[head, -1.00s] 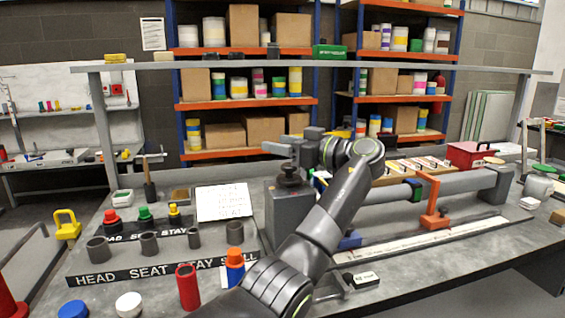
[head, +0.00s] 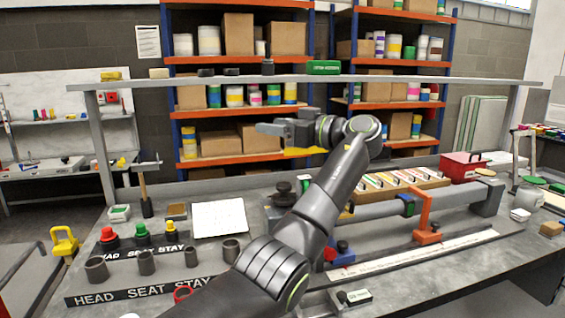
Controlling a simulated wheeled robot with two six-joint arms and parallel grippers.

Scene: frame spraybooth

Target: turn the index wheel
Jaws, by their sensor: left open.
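A grey block (head: 279,213) stands on the bench near the middle of the head view, with a dark round knob (head: 284,190) on top. The knob may be the index wheel; I cannot tell its angle. My left gripper (head: 268,128) is open and empty. It points left, above the knob and apart from it. My left forearm hides part of the block's right side and the bench behind it. My right gripper does not show.
A grey rail with an orange clamp (head: 424,212) runs right from the block. A tray of coloured strips (head: 400,182) and a red box (head: 462,166) stand behind. Several dark cups (head: 146,262) and coloured knobs sit left. A shelf bar (head: 400,78) crosses behind my gripper.

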